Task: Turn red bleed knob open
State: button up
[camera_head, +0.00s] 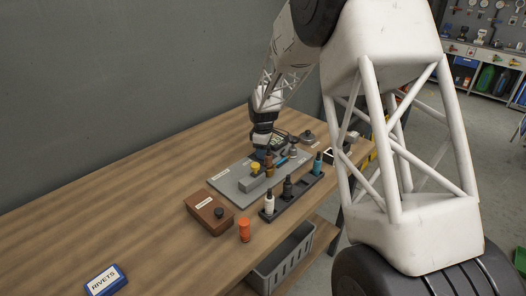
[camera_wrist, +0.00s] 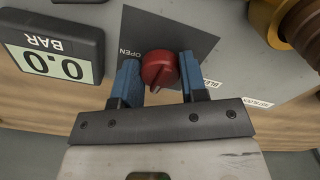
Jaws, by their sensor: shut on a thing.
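The red bleed knob (camera_wrist: 158,68) shows in the wrist view on a dark square plate (camera_wrist: 150,28) on a grey panel. It is round with a pointed end towards my gripper. The word OPEN is printed to its left. My gripper (camera_wrist: 160,80) has its two blue fingers on either side of the knob, shut on it. In the head view my gripper (camera_head: 264,150) is at the far part of the grey panel (camera_head: 228,184) on the bench; the knob is hidden there.
A gauge reading 0.0 BAR (camera_wrist: 52,58) stands left of the knob, and a brass fitting (camera_wrist: 290,25) is to the right. A bottle rack (camera_head: 292,198), a brown box (camera_head: 207,212), an orange cylinder (camera_head: 244,230) and a RIVETS box (camera_head: 105,281) are on the wooden bench (camera_head: 100,230).

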jog(key=m, duration=0.4)
jog(key=shift+s+m, duration=0.1)
jog(key=shift+m, duration=1.9)
jog(key=o, duration=0.9)
jog(key=shift+r, duration=3.95)
